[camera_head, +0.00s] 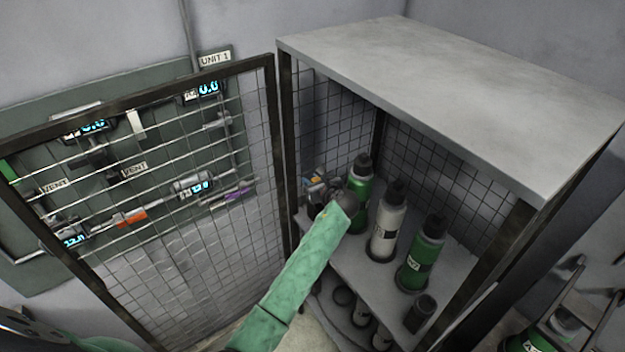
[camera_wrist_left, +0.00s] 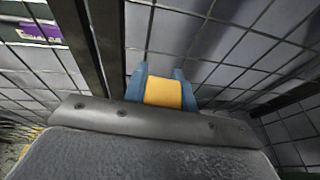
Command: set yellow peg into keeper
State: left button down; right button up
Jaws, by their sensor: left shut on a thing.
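My left gripper (camera_head: 317,186) is at the open front of the mesh cage, near its left post, at the end of my green arm. In the left wrist view, the blue fingers of this gripper (camera_wrist_left: 162,90) are shut on the yellow peg (camera_wrist_left: 163,93). Dark posts and wire mesh lie beyond the peg. In the head view the peg is too small and covered to make out well. I cannot make out the keeper in either view. My right gripper is not in view.
The mesh door (camera_head: 140,200) stands open at the left, before a wall panel with pipes and gauges. On the cage shelf (camera_head: 350,258) stand a green bottle (camera_head: 358,190), a white bottle (camera_head: 386,230) and another green bottle (camera_head: 420,258). A grey top (camera_head: 450,90) covers the cage.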

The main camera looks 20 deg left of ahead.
pick_arm(q)
jog(key=c, duration=1.1)
grip_release()
jog(key=shift+o, duration=0.2)
